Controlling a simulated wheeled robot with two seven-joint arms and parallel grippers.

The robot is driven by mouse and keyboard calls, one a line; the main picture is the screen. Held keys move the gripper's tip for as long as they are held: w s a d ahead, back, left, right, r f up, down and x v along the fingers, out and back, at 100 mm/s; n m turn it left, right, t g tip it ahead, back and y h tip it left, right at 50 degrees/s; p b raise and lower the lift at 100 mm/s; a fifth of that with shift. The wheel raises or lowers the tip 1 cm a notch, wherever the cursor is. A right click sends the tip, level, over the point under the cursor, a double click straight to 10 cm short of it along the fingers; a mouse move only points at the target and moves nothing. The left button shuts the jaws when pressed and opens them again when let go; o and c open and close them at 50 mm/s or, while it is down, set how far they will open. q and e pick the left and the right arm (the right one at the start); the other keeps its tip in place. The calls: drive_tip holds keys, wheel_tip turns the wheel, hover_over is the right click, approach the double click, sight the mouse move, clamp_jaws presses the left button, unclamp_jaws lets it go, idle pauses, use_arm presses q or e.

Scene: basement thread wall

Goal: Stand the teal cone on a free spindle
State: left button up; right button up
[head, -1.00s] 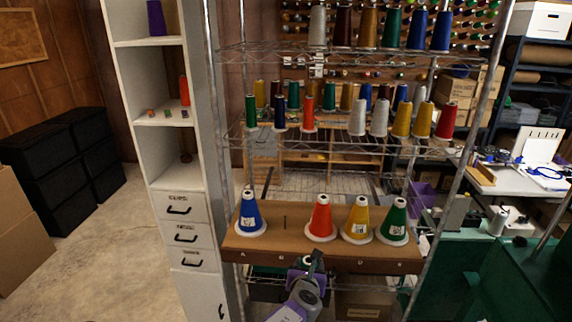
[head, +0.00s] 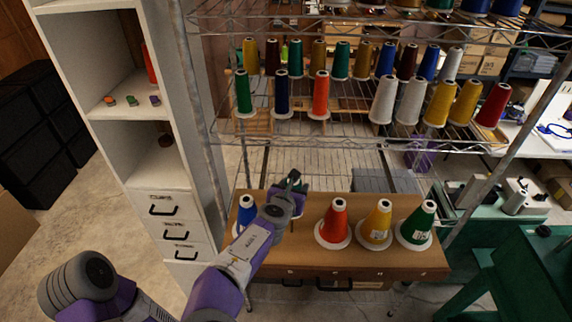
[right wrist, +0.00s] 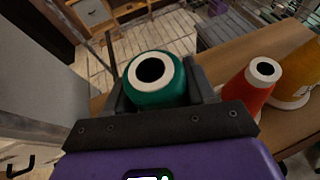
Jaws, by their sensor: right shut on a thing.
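The teal cone (right wrist: 162,99) is upright between the fingers of my right gripper (head: 291,184); the right wrist view looks down on its white-rimmed top. In the head view the gripper and arm hide most of it. It is in the gap between the blue cone (head: 246,214) and the red-orange cone (head: 334,222), over the brown spindle board (head: 290,253). The spindle in that gap is hidden now, and I cannot tell whether the cone's base touches the board. My left gripper is not in view.
A yellow cone (head: 377,224) and a green cone (head: 416,225) stand further right on the board. A wire shelf (head: 350,142) with several cones is behind and above. A white cabinet (head: 165,195) stands close on the left.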

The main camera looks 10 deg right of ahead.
drive_tip(key=shift+w, duration=0.25)
wheel_tip(320, 180, down, 10)
drive_tip(key=b, duration=0.8)
drive_tip(key=shift+s+b, duration=0.35)
drive_tip(key=shift+b, duration=0.05)
drive_tip(key=shift+s+r, duration=0.1)
drive_tip(key=shift+s, duration=0.05)
drive_tip(key=shift+f, duration=0.35)
drive_tip(key=o, duration=1.2)
